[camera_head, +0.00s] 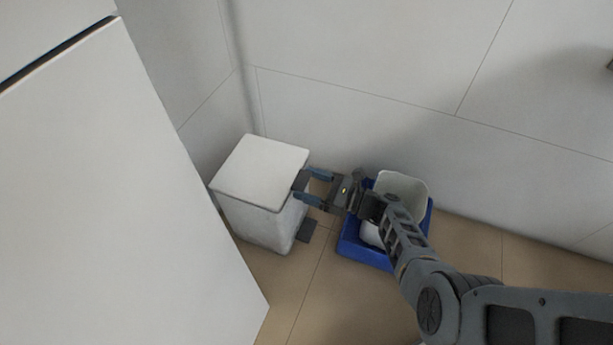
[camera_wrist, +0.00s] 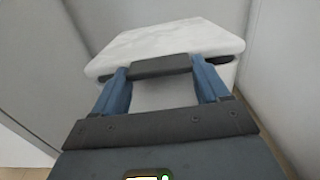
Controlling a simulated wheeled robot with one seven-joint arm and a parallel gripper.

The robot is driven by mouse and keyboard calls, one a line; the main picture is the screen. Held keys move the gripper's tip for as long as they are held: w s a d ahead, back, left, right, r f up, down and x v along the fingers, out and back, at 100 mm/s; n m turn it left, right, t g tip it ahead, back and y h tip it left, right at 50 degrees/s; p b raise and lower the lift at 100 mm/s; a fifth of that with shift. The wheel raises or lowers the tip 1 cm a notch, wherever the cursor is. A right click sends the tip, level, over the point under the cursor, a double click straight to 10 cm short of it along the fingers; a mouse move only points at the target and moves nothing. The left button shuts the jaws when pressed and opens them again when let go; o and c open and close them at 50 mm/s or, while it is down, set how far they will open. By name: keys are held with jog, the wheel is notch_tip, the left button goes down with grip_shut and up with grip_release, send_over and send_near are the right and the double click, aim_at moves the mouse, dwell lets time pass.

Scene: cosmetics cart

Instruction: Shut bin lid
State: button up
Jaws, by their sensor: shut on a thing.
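The white bin (camera_head: 252,224) stands on the floor near the wall corner. Its white lid (camera_head: 262,168) lies about level across the top. In the wrist view, the lid (camera_wrist: 165,42) fills the upper middle, with dark strips under its front edge at both sides. I cannot tell whether it is fully seated. My gripper (camera_head: 307,187) reaches in from the right at the lid's front edge. In the wrist view, its blue fingers (camera_wrist: 162,82) are on either side of the dark handle (camera_wrist: 160,66), shut on it. The dark pedal (camera_head: 307,230) is at the bin's base.
A blue tray (camera_head: 362,254) holding a white container (camera_head: 405,183) stands right of the bin, beneath my arm. A large white cabinet (camera_head: 110,200) is close on the left. White walls (camera_head: 370,50) stand behind. Some tan floor (camera_head: 300,290) is clear in front.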

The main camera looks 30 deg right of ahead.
jog(key=shift+a+f, duration=0.1)
jog(key=shift+a, duration=0.05)
jog(key=o, duration=1.5)
jog(key=p+v, duration=0.1)
jog(key=v, duration=0.7)
jog(key=shift+p, duration=0.35)
